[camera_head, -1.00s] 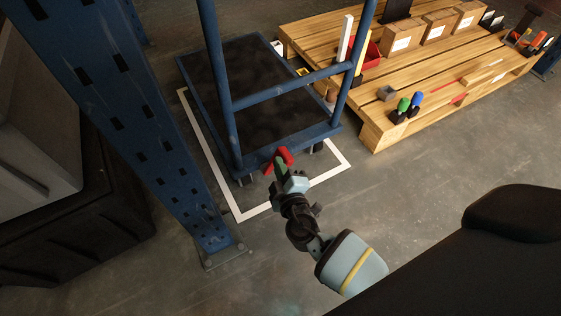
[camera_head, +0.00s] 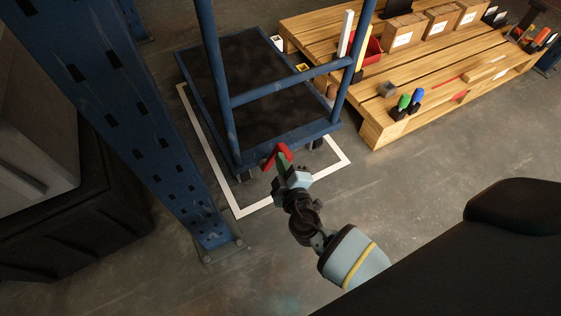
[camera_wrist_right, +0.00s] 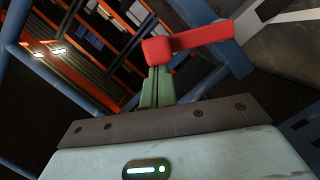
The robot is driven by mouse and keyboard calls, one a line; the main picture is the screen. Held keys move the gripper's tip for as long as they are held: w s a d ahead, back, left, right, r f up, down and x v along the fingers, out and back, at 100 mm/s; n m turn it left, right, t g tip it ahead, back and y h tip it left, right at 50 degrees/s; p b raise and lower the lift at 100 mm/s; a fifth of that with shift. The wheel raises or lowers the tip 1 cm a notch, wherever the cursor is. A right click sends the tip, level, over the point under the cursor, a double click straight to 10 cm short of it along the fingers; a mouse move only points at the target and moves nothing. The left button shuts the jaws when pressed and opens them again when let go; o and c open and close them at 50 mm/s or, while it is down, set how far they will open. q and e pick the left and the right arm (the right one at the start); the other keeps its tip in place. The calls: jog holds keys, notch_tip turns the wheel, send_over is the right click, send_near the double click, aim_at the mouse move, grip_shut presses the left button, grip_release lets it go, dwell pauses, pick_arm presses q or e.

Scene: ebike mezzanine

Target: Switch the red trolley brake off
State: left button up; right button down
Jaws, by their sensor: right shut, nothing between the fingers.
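The blue trolley (camera_head: 291,141) with a dark deck stands in a white floor outline in the head view. Its red brake lever (camera_head: 270,157) is at the near edge, low under the blue frame bar. My right gripper (camera_head: 281,164) is shut and empty, with its green fingertips right at the red lever. In the right wrist view the red lever (camera_wrist_right: 205,38) spreads across the top, and the shut green fingers (camera_wrist_right: 157,87) reach up to its left end. They appear to touch it, but I cannot tell for sure. My left gripper is not in view.
A blue rack post (camera_head: 150,130) stands left of the trolley, with a dark bin (camera_head: 75,235) beyond it. A wooden pallet (camera_head: 385,62) with boxes and tools lies at the right.

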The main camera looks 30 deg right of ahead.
jog(key=shift+d, duration=0.2)
jog(key=shift+d+f+m+y, duration=0.15)
jog(key=shift+d+f+m, duration=0.05)
jog(key=shift+d+m, duration=0.35)
jog(key=shift+d+f+m+y, duration=0.15)
jog(key=shift+d+m, duration=0.3)
jog(key=shift+m, duration=0.1)
jog(key=d+f+m+g+y, duration=0.1)
jog(key=d+f+m+y, duration=0.1)
jog(key=d+f+m, duration=0.3)
jog(key=shift+w+f+m, duration=0.15)
jog(key=shift+f+m, duration=0.25)
jog(key=shift+m, duration=0.2)
jog(key=shift+f, duration=0.1)
